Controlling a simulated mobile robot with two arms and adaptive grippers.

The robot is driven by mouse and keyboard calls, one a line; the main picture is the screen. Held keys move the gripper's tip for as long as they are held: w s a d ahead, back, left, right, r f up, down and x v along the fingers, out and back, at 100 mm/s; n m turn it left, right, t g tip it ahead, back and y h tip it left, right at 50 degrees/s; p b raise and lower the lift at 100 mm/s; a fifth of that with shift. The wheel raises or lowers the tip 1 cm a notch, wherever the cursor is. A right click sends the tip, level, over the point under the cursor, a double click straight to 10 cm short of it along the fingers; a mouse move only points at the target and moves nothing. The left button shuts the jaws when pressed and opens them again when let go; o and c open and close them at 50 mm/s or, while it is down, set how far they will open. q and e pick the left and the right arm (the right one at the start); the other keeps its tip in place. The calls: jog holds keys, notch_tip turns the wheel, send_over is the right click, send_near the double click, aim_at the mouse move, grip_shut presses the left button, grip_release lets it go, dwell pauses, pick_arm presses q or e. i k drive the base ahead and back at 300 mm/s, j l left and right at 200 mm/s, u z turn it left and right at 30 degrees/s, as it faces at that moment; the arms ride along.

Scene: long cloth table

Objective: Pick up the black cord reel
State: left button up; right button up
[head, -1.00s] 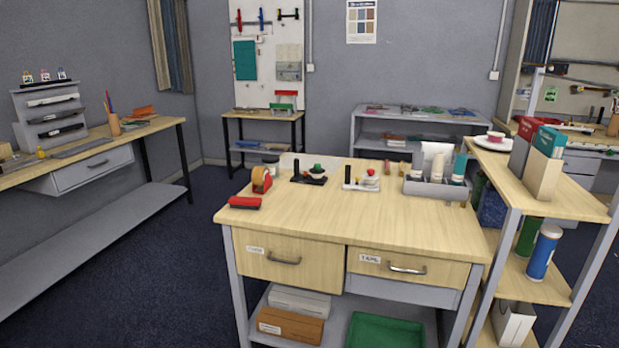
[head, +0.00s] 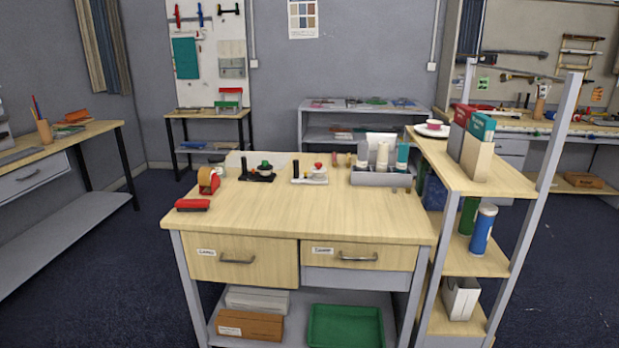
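No thing in the head view is clearly a black cord reel. The nearest match in colour is a small black device with a green top (head: 264,168), standing on the wooden workbench (head: 300,212) toward its back left. It has a flat dark base and a black upright; it is too small to tell whether cord is wound on it. A similar white device with a black upright and red top (head: 317,174) stands to its right. Neither of my grippers shows in the head view.
A red tape dispenser (head: 208,180) and a red-and-black block (head: 193,205) sit at the bench's left edge. A grey tray (head: 382,179) of bottles stands at its back right. The bench front is bare. A shelf rack (head: 508,182) stands close on the right; floor is open left.

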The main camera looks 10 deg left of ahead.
aim_at(246, 175)
jog(key=i+j+u, duration=1.25)
jog(key=i+u, duration=1.05)
jog(key=i+z, duration=0.1)
jog(key=i, duration=0.4)
jog(key=i+j+z, duration=0.15)
jog(key=i, duration=0.35)
jog(key=i+l+z, duration=0.1)
jog(key=i+z, duration=0.2)
jog(key=z, duration=0.2)
jog(key=i+z, duration=0.25)
jog(key=z, duration=0.25)
jog(key=i+j+z, duration=0.2)
jog(key=z, duration=0.3)
jog(key=i, duration=0.05)
